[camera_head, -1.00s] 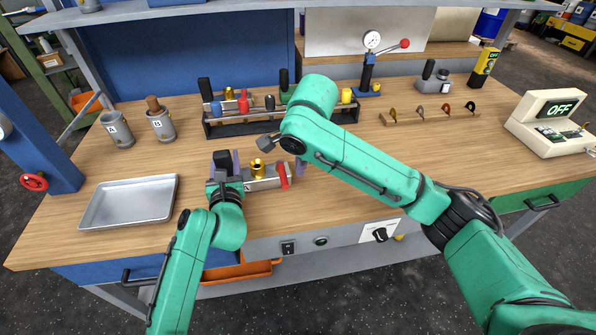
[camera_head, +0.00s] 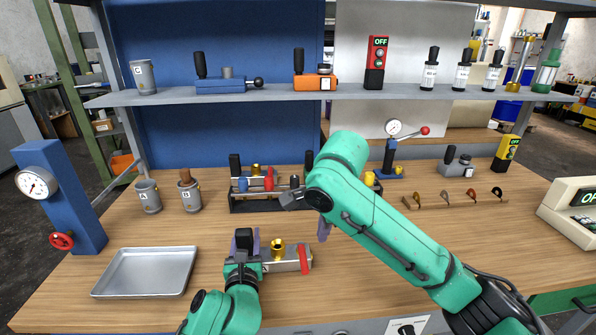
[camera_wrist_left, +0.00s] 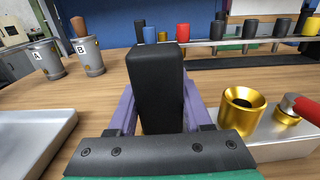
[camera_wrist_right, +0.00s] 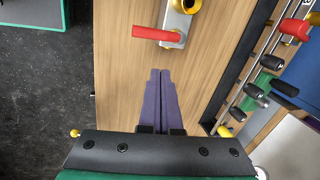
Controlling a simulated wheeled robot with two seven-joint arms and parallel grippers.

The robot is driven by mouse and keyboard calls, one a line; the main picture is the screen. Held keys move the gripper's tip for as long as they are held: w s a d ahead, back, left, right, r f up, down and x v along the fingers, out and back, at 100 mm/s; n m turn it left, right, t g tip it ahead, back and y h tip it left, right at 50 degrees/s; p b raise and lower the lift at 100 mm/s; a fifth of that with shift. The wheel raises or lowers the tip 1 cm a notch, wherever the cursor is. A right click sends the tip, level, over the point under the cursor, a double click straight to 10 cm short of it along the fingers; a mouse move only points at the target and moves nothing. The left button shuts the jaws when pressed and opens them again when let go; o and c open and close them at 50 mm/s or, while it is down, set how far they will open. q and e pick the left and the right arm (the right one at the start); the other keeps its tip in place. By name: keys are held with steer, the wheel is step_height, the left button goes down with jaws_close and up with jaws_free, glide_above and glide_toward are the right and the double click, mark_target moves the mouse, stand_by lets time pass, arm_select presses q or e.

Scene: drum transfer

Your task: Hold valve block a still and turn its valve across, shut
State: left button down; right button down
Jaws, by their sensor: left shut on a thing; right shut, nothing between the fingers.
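The valve block (camera_head: 285,264) is a grey metal bar lying on the bench, with a gold funnel port (camera_head: 278,248), a red lever (camera_head: 304,259) and a black upright handle (camera_wrist_left: 157,85). The red lever lies across the block's length, also in the right wrist view (camera_wrist_right: 155,34). My left gripper (camera_head: 245,243) is shut on the black handle, one purple finger on each side. My right gripper (camera_wrist_right: 162,100) is shut and empty, apart from the red lever. Its fingers (camera_head: 323,228) show just behind and right of the lever in the head view.
A metal tray (camera_head: 148,271) lies to the left, with two grey cups (camera_head: 148,196) behind it. A rack (camera_head: 270,201) of several coloured valve parts stands behind the block. A hand press (camera_head: 389,158) stands at the back right. Bench between tray and block is clear.

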arm_select(q)
steer(key=shift+c, duration=1.2)
jaws_free()
